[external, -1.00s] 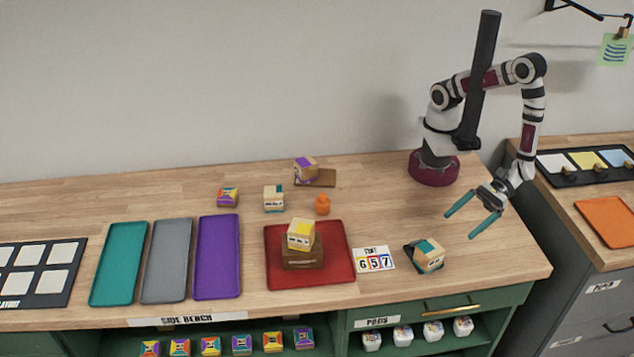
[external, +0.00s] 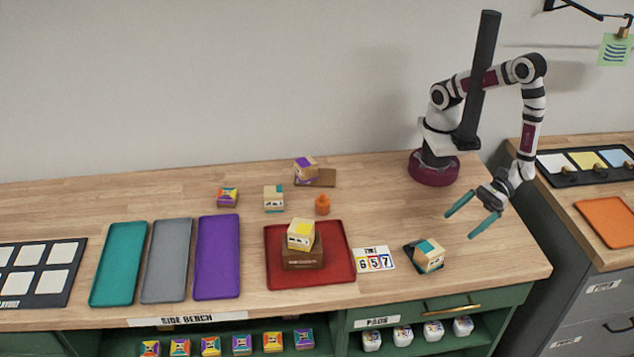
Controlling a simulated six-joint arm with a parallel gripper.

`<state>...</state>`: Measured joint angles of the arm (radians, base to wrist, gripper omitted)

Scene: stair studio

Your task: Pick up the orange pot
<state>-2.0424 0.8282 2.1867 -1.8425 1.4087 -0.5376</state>
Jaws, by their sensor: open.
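The orange pot (external: 322,205) is a small rounded pot with a narrower top. It stands upright on the wooden bench, just behind the red tray (external: 347,272). My gripper (external: 458,222) has two teal fingers spread apart with nothing between them. It hangs above the right part of the bench, well to the right of the pot and apart from it.
A yellow-topped cube (external: 300,235) sits on a brown block (external: 303,258) in the red tray. A teal-topped cube (external: 429,254) is below my gripper in the picture. Other cubes stand left of the pot (external: 274,198) and behind it (external: 305,169). Bare bench lies between pot and gripper.

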